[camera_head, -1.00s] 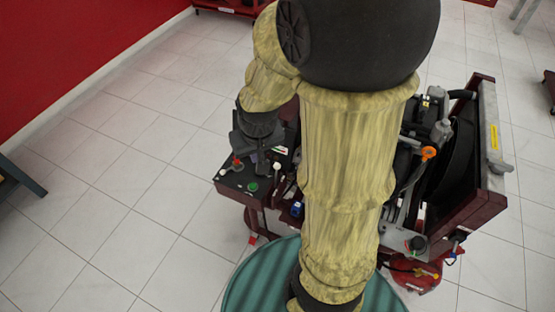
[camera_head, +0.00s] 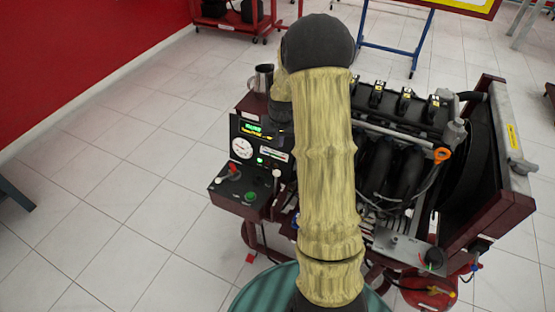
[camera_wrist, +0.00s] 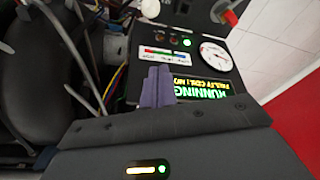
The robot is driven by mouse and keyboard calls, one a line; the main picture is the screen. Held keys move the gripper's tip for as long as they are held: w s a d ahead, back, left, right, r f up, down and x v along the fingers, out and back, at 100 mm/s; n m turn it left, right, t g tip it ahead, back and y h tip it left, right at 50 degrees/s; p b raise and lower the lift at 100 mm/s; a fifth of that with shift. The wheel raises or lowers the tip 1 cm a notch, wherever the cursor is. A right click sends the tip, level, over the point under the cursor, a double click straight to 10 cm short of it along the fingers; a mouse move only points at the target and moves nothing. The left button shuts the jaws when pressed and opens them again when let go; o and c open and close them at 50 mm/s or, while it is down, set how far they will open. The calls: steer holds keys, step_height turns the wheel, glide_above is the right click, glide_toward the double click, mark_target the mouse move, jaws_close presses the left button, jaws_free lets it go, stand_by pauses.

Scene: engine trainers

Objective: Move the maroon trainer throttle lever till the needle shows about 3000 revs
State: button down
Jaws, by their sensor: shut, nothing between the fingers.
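The maroon trainer (camera_head: 478,232) carries an engine and a control box. On the box's top stand a lever with a pale knob (camera_head: 276,173), which looks like the throttle lever, and a red-topped control (camera_head: 234,169). The pale knob (camera_wrist: 150,8) also shows at the top of the wrist view. The white round gauge (camera_head: 242,148) is on the upright panel; it also shows in the wrist view (camera_wrist: 216,56), its needle reading too small to tell. My gripper (camera_wrist: 158,86) is shut and empty in front of the panel, apart from the knob. The arm hides it in the head view.
A lit display (camera_wrist: 203,87) reads "RUNNING" beside a coloured bar strip (camera_wrist: 168,54). A green button (camera_head: 250,196) sits on the control box. A metal cup (camera_head: 263,78) stands behind the panel. Engine hoses lie close on the right.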

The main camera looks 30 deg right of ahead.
mark_target(277, 155)
steer(key=x, duration=0.9)
steer(key=shift+f, duration=0.25)
steer(key=shift+s+a+f, duration=0.1)
steer(key=shift+s+f, duration=0.05)
steer(key=shift+s, duration=0.05)
steer(key=shift+s+a+r+p, duration=0.1)
steer(key=shift+s+a+p, duration=0.2)
steer(key=shift+s, duration=0.5)
steer(key=shift+s+a+r+p, duration=0.15)
steer(key=shift+s+a, duration=0.3)
steer(key=shift+s, duration=0.35)
steer(key=shift+f, duration=0.1)
steer(key=shift+s+a+b, duration=0.2)
steer(key=shift+a+b, duration=0.1)
steer(key=shift+b, duration=0.1)
